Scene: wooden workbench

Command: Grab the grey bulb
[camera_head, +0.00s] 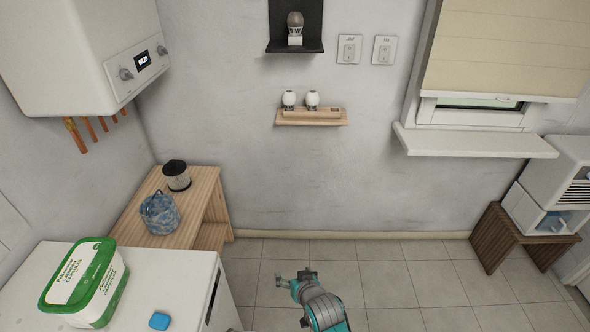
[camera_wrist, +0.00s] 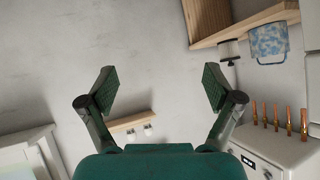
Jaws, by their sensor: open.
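My gripper (camera_head: 293,277) is low in the head view, over the tiled floor, well below and apart from the bulb. In the wrist view my gripper (camera_wrist: 158,85) has its two fingers spread wide with nothing between them.
A small wooden wall shelf (camera_head: 320,123) below the niche holds two white bulbs (camera_head: 289,98). Wall switches (camera_head: 349,49) are right of the niche. A boiler (camera_head: 83,50) hangs at left. A bench (camera_head: 208,188) and washer (camera_head: 165,283) stand left; the floor centre is clear.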

